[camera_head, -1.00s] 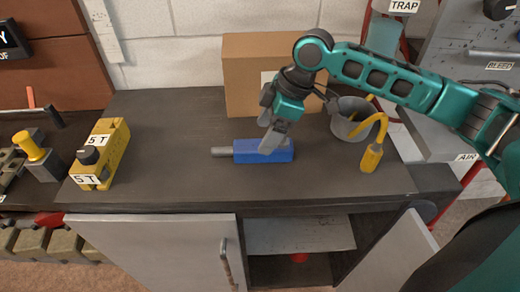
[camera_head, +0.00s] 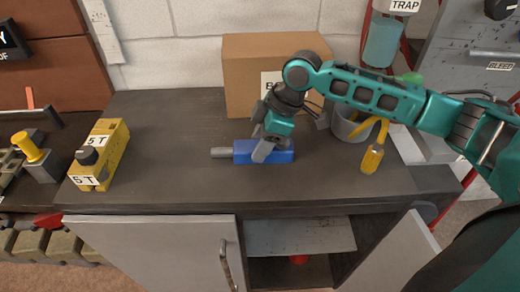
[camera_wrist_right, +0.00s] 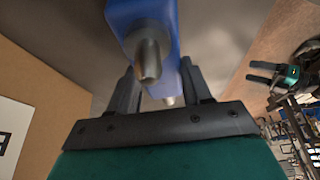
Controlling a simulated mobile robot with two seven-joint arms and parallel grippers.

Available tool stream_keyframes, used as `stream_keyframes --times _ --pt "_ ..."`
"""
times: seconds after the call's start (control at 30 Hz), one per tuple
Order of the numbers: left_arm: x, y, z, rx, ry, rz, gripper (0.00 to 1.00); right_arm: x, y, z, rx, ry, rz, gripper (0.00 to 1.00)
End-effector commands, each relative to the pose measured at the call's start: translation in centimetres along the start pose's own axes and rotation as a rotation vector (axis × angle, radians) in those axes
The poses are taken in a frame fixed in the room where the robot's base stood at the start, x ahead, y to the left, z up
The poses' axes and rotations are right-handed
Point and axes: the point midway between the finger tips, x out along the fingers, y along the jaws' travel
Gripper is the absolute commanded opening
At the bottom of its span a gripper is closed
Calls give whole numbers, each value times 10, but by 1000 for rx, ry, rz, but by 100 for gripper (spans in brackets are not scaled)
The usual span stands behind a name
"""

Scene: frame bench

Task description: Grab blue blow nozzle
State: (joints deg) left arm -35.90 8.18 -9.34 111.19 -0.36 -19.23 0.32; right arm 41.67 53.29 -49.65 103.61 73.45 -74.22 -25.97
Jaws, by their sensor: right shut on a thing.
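The blue blow nozzle (camera_head: 243,151) lies on the dark bench top, its grey tip pointing left in the head view. My right gripper (camera_head: 266,150) is over its right half from above, shut on it. In the right wrist view the blue body (camera_wrist_right: 143,18) and a metal stub show between the two dark fingers of the right gripper (camera_wrist_right: 158,88). The gripper hides part of the nozzle's right half in the head view.
A cardboard box (camera_head: 240,80) stands right behind the nozzle. A grey bucket (camera_head: 346,127) and a yellow-handled tool (camera_head: 372,158) are to the right. A yellow 5 T block (camera_head: 113,150) is at the left. The bench between block and nozzle is clear.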

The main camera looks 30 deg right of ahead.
Motion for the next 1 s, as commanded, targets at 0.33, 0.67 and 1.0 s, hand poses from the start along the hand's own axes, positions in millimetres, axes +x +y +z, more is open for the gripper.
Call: stream_keyframes --times 0.33,0.67,1.0 --pt "0 0 0 0 -1 0 78 -1 0 -1 0 2 2 5" --pt "-1 0 -1 0 -1 0 78 -9 1 -4 -1 4 4 5" --pt "-6 0 -8 0 -1 0 78 -65 1 -27 -2 4 6 5"
